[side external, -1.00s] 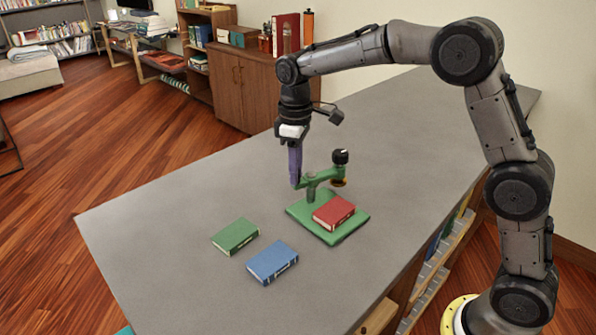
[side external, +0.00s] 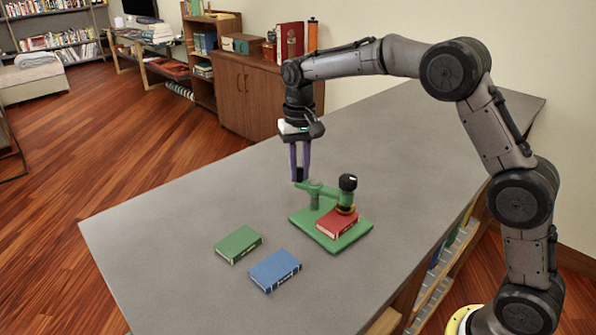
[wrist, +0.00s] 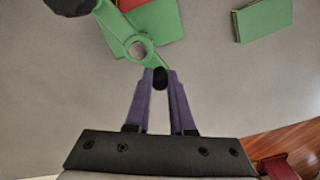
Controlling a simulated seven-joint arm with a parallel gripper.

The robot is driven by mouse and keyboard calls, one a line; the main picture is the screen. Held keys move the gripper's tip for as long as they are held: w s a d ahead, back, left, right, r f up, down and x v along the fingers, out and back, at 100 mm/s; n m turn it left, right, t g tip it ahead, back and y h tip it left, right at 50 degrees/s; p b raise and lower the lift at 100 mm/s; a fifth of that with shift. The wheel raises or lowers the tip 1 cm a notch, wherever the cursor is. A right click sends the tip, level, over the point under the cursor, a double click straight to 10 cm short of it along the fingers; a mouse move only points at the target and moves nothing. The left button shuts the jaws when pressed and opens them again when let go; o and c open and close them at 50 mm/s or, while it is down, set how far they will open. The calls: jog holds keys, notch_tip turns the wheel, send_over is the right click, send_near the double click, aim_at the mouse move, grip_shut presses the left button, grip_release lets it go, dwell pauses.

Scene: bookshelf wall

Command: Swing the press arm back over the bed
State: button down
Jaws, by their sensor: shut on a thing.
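The green press stands on the table, with its flat green bed (side external: 356,233) under a red book (side external: 337,222). The green press arm (side external: 328,192) pivots on a post, and its end with the black knob (side external: 347,182) is over the red book. My gripper (side external: 299,178) is at the opposite end of the arm, left of the post. In the wrist view my purple fingers (wrist: 160,85) are shut on a black handle (wrist: 160,78) at the tip of the green arm (wrist: 138,47). The underside of the press head is partly hidden.
A green book (side external: 238,243) and a blue book (side external: 273,270) lie flat on the grey table (side external: 180,235), left of and in front of the press. The table behind the press is clear. A wooden cabinet (side external: 245,95) stands beyond the table.

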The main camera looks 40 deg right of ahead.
jog(key=shift+w+d+r+m, duration=0.1)
jog(key=shift+d+m, duration=0.3)
jog(key=shift+m, duration=0.7)
jog(key=shift+w+d+m, duration=0.1)
jog(key=shift+d+m, duration=0.3)
jog(key=shift+m, duration=0.7)
jog(key=c, duration=0.8)
grip_release()
jog(key=shift+s, duration=0.1)
jog(key=shift+o, duration=0.2)
notch_tip(320, 180, up, 14)
